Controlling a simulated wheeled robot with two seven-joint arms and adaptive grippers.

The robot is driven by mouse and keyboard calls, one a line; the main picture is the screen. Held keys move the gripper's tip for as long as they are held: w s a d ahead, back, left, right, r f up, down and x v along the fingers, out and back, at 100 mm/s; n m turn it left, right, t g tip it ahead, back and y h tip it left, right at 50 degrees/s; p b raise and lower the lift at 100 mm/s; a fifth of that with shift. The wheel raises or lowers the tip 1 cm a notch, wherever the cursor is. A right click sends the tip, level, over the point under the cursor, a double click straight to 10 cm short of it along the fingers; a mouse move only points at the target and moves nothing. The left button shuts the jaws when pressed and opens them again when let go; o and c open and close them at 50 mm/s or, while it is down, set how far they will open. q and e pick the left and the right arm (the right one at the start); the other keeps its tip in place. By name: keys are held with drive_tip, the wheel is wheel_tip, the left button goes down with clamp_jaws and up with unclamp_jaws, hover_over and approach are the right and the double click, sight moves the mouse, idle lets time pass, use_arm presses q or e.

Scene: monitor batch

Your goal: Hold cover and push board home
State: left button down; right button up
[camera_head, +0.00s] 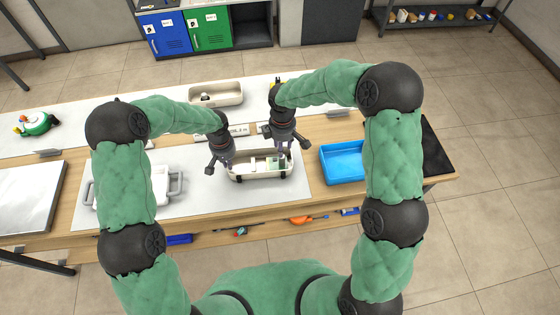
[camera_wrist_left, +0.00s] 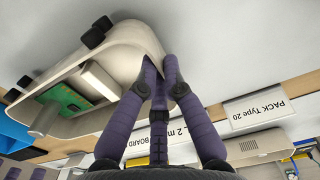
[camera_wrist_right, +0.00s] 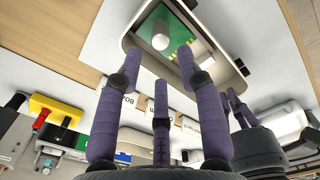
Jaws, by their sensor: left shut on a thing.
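The beige cover (camera_head: 262,179) lies on the white mat in the middle of the bench, with its open side up. A green board (camera_wrist_left: 62,97) sits inside it at one end, and it also shows in the right wrist view (camera_wrist_right: 155,22). I cannot tell whether the board is fully seated. My left gripper (camera_head: 230,165) is shut on the wall at the cover's left end; the pinched wall shows in the left wrist view (camera_wrist_left: 150,45). My right gripper (camera_head: 287,152) is open and empty above the cover's right part, near the board, with its fingertips (camera_wrist_right: 158,60) apart.
A blue tray (camera_head: 326,167) stands just right of the cover. A white carrier with handles (camera_head: 160,185) is to the left. A second beige shell (camera_head: 230,97) lies at the back. Label strips (camera_wrist_left: 258,107) lie behind the cover. The mat in front is clear.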

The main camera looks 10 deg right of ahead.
hover_over(277, 159)
drive_tip(key=s+d, duration=0.2)
drive_tip(key=shift+s+a+f, duration=0.1)
drive_tip(key=shift+a+f, duration=0.05)
drive_tip(key=shift+f, duration=1.35)
drive_tip(key=shift+s+a+f, duration=0.1)
drive_tip(key=shift+f, duration=1.35)
clamp_jaws()
